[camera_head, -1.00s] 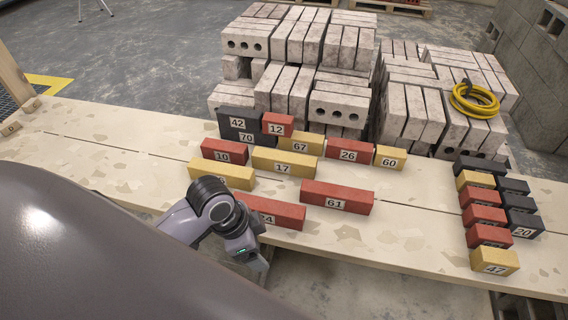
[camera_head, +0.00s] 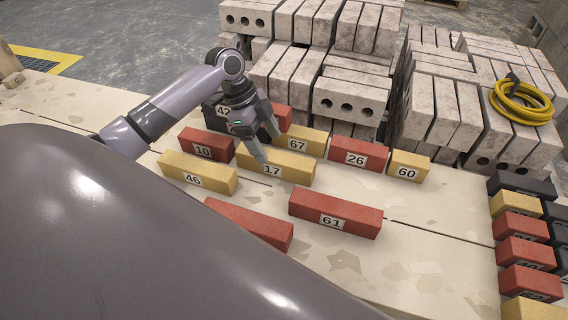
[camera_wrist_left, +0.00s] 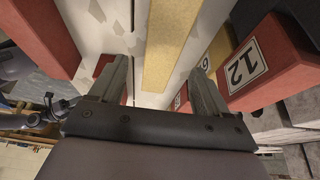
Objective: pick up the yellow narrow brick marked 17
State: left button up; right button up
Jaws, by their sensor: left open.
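The yellow narrow brick marked 17 (camera_head: 298,171) lies on the plank platform in the head view, its label facing the front. My left gripper (camera_head: 268,143) is over it from behind, fingers pointing down and hiding part of its top. In the left wrist view the open, empty fingers (camera_wrist_left: 162,88) stand to either side of a long yellow brick top (camera_wrist_left: 172,40), which appears to be brick 17. I cannot tell how far above it the fingertips are. My right gripper is not in view.
Near it are yellow brick 67 (camera_head: 303,142), red brick 10 (camera_head: 206,145), yellow brick 46 (camera_head: 198,172), red brick 61 (camera_head: 335,213) and red brick 26 (camera_head: 358,154). Bare plank (camera_head: 420,235) shows at the right.

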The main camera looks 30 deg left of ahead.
aim_at(275, 155)
pick_arm(q)
jog(key=shift+x, duration=1.55)
jog(key=b+x, duration=0.1)
jog(key=x, duration=0.3)
jog(key=shift+f, duration=0.1)
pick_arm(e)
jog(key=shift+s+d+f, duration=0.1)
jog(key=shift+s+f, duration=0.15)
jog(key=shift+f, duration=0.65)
pick_arm(q)
jog(key=shift+w, duration=0.1)
jog(key=shift+c, duration=1.2)
grip_shut()
